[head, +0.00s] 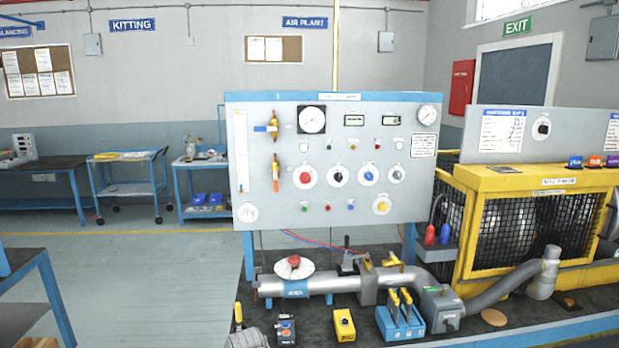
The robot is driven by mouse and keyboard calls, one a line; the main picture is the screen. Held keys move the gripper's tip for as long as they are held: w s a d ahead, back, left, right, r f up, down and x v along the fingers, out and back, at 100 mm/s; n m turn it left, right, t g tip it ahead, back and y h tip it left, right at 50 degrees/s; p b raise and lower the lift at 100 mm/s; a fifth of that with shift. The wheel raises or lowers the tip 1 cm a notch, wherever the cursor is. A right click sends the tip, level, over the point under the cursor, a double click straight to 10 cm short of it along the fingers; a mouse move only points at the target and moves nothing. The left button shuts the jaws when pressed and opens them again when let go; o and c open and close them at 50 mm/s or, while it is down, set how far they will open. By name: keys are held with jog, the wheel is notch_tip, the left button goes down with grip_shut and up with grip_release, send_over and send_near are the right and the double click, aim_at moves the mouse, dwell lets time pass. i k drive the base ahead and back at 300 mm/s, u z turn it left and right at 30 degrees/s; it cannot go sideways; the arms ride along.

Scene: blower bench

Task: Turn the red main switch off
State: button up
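A red rotary knob (305,177) on a round white plate is at the left of a row of knobs on the upright grey panel (270,205), in the head view. It is the only red knob in that row. Its pointer position and label are too small to read, so I cannot tell on from off. To its right in the row are a black knob (338,176), a blue knob (369,173) and a grey knob (396,174).
Below the panel, a grey pipe (330,283) with a red-topped round valve (294,262) runs along the bench. Small boxes and a blue tool holder (400,325) stand in front. A yellow caged machine (530,215) is at right. Open floor (150,280) is at left.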

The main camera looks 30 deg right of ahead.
aim_at(304, 178)
jog(key=z, duration=0.25)
jog(key=i, duration=0.55)
jog(key=z, duration=0.45)
jog(key=k, duration=0.9)
jog(key=z, duration=0.15)
jog(key=i, duration=0.75)
